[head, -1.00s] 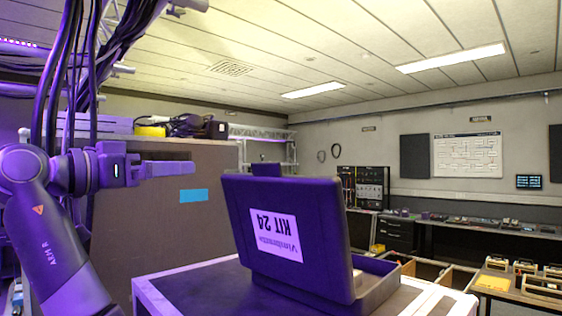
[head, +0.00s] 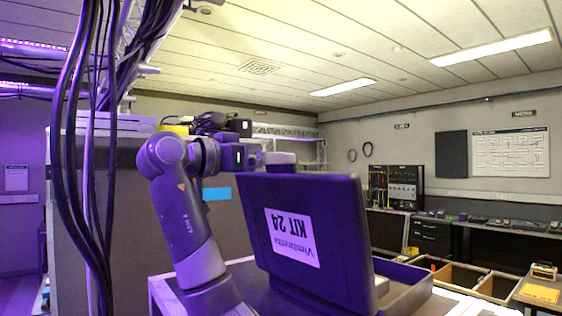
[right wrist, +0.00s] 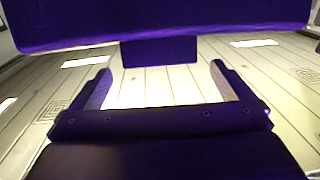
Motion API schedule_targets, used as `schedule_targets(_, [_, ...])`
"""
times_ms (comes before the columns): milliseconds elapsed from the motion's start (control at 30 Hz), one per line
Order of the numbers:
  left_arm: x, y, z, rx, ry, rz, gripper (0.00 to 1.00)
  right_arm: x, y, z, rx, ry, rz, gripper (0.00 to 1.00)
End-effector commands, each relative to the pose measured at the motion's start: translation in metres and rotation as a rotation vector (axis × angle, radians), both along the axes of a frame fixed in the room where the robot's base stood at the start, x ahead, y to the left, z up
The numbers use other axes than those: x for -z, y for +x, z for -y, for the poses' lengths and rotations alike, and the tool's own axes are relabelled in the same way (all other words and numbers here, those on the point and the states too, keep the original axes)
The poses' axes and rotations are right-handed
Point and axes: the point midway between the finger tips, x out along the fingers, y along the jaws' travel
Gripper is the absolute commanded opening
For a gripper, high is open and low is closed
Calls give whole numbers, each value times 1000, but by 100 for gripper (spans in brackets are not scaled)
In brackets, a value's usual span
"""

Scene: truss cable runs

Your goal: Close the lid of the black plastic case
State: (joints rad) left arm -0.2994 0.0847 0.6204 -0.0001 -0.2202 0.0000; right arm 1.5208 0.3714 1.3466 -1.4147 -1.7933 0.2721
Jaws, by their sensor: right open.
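The black plastic case, tinted purple by the light, stands on a cart top. Its lid (head: 310,230) is open and upright, leaning towards me, with an upside-down "KIT 24" label. The case's base (head: 408,288) shows partly behind the lid. My right gripper (head: 278,158) is at the lid's upper left edge, by the small tab (head: 280,168) there. In the right wrist view the gripper (right wrist: 161,72) is open and empty; the lid (right wrist: 160,22) crosses the top, and its tab (right wrist: 160,51) shows between the fingers. Contact cannot be told. My left gripper is not in view.
The cart top (head: 240,280) has some bare surface left of the case. A tall brown cabinet (head: 130,215) with a blue label stands behind my arm. Black cables (head: 65,130) hang at the left. Wooden bins (head: 455,275) lie beyond the case.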

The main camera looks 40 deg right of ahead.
Motion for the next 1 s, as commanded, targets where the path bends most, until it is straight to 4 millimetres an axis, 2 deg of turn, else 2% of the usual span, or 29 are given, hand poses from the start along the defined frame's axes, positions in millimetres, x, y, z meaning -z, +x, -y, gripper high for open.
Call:
schedule_targets(100, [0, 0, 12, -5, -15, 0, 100, -1, -1, 23, 3, -1, 1, 100])
schedule_targets(300, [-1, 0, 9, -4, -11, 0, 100, 0, -1, 46, 1, -1, 0, 100])
schedule_targets(667, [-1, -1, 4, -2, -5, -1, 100, 0, -1, 51, -1, 0, 0, 100])
schedule_targets(767, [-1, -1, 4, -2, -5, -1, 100, 0, -1, 51, -1, 0, 0, 90])
schedule_targets(1000, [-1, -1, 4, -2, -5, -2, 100, 0, -1, 51, -1, 0, 0, 58])
